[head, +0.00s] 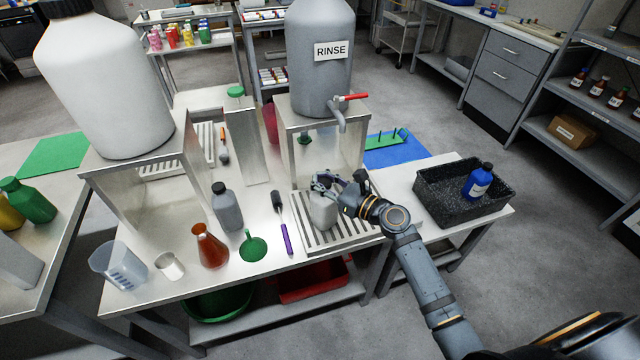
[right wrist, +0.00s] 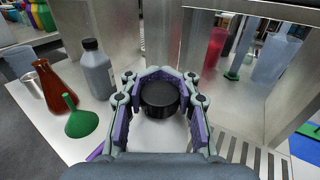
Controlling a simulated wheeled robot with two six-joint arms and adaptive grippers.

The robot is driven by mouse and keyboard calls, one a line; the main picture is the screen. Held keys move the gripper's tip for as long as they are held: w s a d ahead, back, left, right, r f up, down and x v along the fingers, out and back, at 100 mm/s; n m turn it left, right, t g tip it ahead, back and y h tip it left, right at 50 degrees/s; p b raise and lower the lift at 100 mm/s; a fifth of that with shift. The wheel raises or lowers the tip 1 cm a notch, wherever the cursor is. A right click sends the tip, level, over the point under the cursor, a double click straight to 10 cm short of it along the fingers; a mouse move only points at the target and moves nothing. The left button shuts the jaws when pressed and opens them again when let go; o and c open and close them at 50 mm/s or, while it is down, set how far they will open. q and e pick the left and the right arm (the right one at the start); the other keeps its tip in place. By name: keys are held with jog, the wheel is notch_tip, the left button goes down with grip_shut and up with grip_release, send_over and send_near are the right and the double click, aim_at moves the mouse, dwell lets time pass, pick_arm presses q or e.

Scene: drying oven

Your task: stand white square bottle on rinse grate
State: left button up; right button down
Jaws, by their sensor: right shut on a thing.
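The white square bottle (head: 323,212) is upright in my right gripper (head: 326,184), in the head view. In the right wrist view its black cap (right wrist: 160,97) sits between the two fingers of the gripper (right wrist: 160,100), which is shut on the bottle's upper part. The rinse grate (head: 350,236) is a slatted metal plate under the tap. In the head view the bottle appears over the grate's left part. I cannot tell whether its base touches the slats. The grate also shows in the right wrist view (right wrist: 236,148), right of the bottle. My left gripper is not in view.
A grey RINSE tank (head: 318,70) with a red-handled tap stands on a metal stand behind the grate. To the left are a purple-handled brush (head: 285,235), a green funnel (head: 252,247), a grey bottle (head: 227,208) and an orange flask (head: 209,248). A black tray (head: 440,205) stands right.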

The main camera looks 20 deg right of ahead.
jog(key=c, duration=1.6)
grip_release()
jog(key=shift+f, duration=0.1)
jog(key=o, duration=0.6)
